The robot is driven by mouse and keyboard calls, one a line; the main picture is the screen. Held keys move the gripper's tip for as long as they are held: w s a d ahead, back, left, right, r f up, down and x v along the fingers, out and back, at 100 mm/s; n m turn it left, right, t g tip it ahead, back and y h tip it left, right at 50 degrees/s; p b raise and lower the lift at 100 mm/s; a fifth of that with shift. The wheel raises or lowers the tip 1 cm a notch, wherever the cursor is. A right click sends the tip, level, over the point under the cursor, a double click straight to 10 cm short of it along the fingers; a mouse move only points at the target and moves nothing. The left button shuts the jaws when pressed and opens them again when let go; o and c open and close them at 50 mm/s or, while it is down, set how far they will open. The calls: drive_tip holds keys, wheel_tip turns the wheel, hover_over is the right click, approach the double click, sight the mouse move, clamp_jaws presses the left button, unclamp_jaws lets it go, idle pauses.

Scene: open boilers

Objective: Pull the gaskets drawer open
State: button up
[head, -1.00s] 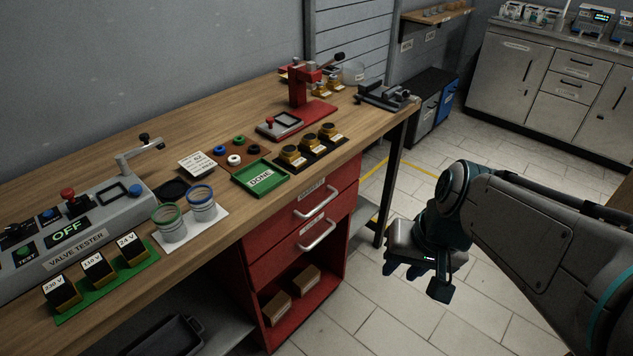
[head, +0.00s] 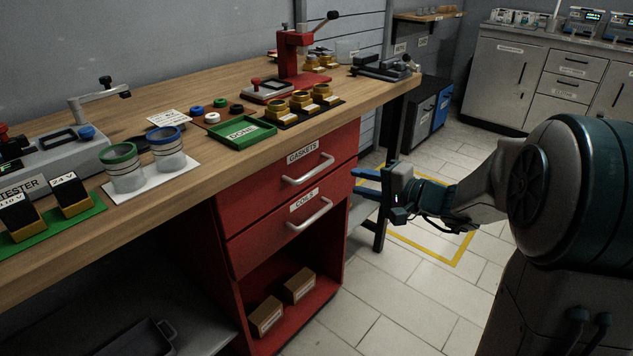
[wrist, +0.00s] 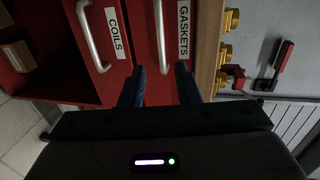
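The gaskets drawer (head: 335,150) is the upper red drawer under the wooden bench, and it looks shut. Its label and silver bar handle (head: 308,171) face my arm. In the wrist view the gaskets handle (wrist: 159,35) runs up the picture, ahead of and roughly between my fingers. The coils drawer (head: 262,240) is just below, also shut, with its own handle (head: 312,216). My gripper (head: 366,182) is open and empty, its two blue fingers pointing toward the drawer front, apart from the handle. The fingers also show in the wrist view (wrist: 162,86).
The bench top (head: 215,165) overhangs the drawers and carries a green DONE tray (head: 243,133), a red press (head: 295,60) and jars. Boxes (head: 298,285) sit in the open shelf below. The floor (head: 400,290) in front is clear.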

sight(317, 168)
drive_tip(key=b+x, duration=0.1)
drive_tip(key=x, duration=1.2)
drive_tip(key=shift+w+a, duration=0.15)
drive_tip(key=shift+a, duration=0.2)
drive_tip(key=shift+d+f, duration=0.1)
clamp_jaws()
